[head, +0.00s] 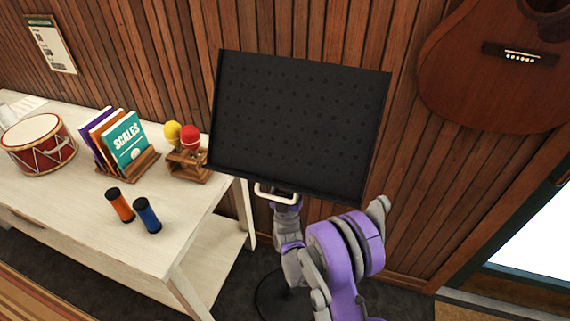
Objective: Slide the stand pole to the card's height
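The music stand has a wide black desk (300,125), tilted, in the middle of the head view. A white loop-shaped bar (263,194) shows just under its lower edge. Most of the pole is hidden behind the desk and my arm; the round dark base (272,295) is on the floor. My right arm comes in from the bottom, and its gripper (285,204) is at the desk's lower edge, close to the white bar. Its fingers are too hidden to tell open or shut. A printed card (51,44) hangs on the wall at upper left. My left gripper is not in view.
A pale table (110,235) at left holds a red drum (38,143), books in a rack (125,140), maracas in a wooden holder (187,165) and two shakers (133,208). A guitar (490,85) hangs at upper right. A bright doorway is at right.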

